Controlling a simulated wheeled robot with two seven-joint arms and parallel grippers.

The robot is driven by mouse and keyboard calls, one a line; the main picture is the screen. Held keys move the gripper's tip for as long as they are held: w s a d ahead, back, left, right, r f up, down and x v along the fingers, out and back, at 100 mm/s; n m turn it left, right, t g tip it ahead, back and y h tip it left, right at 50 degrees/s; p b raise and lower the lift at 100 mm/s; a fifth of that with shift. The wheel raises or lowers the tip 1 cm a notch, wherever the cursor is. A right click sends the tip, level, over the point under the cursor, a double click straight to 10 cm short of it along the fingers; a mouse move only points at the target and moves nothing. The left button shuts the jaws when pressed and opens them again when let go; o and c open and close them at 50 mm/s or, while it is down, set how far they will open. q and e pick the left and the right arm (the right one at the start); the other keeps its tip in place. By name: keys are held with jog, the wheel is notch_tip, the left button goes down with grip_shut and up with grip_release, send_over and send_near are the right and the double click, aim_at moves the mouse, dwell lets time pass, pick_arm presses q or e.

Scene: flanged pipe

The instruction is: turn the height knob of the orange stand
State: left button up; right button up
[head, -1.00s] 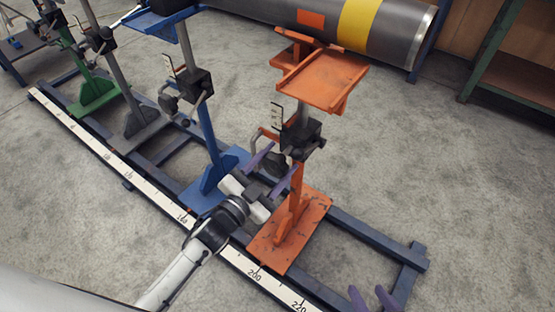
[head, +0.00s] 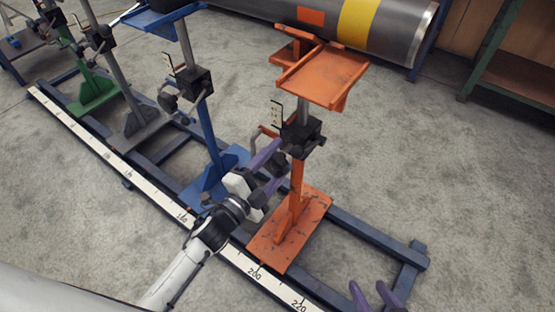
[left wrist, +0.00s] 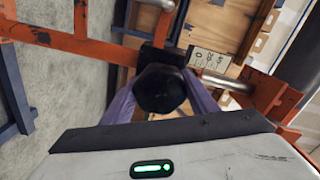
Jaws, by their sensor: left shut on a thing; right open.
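The orange stand (head: 322,78) stands right of centre in the head view, with its tray on a post above an orange base. A black clamp block sits on its post, and the dark height knob (head: 279,159) is on the near side below it. My left gripper (head: 272,163) is shut on the knob, one purple finger on each side. In the left wrist view the round black knob (left wrist: 160,88) fills the space between the fingers of the left gripper (left wrist: 161,100). My right gripper (head: 372,296) is open and empty at the bottom edge, only its fingertips showing.
The blue stand (head: 206,135) is close on the left, with grey and green stands beyond. A dark rail frame with a white scale (head: 150,188) runs under them. A grey pipe (head: 400,30) with a yellow band lies behind. The floor at right is clear.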

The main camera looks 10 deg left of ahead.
dwell(0.4)
pick_arm(q)
jog(key=o, duration=1)
jog(key=shift+o, duration=0.2)
jog(key=shift+s, duration=0.1)
jog(key=p+v, duration=0.1)
jog(key=v, duration=0.9)
jog(key=shift+f, duration=0.1)
jog(key=shift+c, duration=0.4)
